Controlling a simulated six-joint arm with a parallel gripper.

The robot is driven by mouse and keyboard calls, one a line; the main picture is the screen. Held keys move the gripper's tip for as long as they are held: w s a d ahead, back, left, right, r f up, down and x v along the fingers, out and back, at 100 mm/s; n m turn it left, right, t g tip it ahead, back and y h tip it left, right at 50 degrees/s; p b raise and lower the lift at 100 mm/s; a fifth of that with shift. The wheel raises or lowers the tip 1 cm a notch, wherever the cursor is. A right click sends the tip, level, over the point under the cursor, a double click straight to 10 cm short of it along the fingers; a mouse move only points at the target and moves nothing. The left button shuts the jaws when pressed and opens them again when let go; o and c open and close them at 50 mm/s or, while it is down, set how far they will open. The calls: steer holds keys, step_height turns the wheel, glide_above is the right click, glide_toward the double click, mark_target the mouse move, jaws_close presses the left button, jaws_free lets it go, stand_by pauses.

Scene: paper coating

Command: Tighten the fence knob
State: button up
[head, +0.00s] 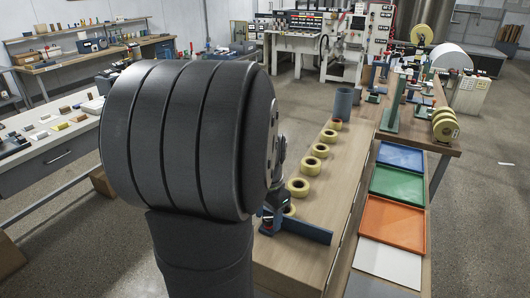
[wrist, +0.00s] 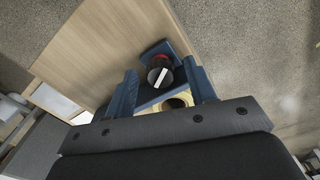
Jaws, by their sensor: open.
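The fence knob (wrist: 158,76) is black with a white bar and a red part at its far side. In the wrist view it shows between the two blue fingers of my gripper (wrist: 160,68), which are open. Whether the right finger touches it, and how far below the fingertips it sits, I cannot tell. The blue fence (head: 305,230) lies near the close end of the wooden bench, and part of it shows behind the knob in the wrist view (wrist: 178,38). In the head view my arm hides most of the gripper and the knob.
A row of yellow tape rolls (head: 298,187) runs along the wooden bench (head: 330,190). One roll (wrist: 177,103) shows close to the gripper. Blue, green and orange trays (head: 393,222) and a white sheet (head: 388,262) line the right side. Bare bench lies left in the wrist view.

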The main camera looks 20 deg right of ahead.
steer(key=n, duration=0.3)
steer(key=shift+r+n, duration=0.15)
steer(key=shift+n, duration=0.25)
step_height(320, 180, up, 19)
stand_by(0.3)
step_height(320, 180, down, 19)
steer(key=shift+f+n, duration=0.1)
steer(key=shift+n, duration=0.9)
steer(key=c, duration=1)
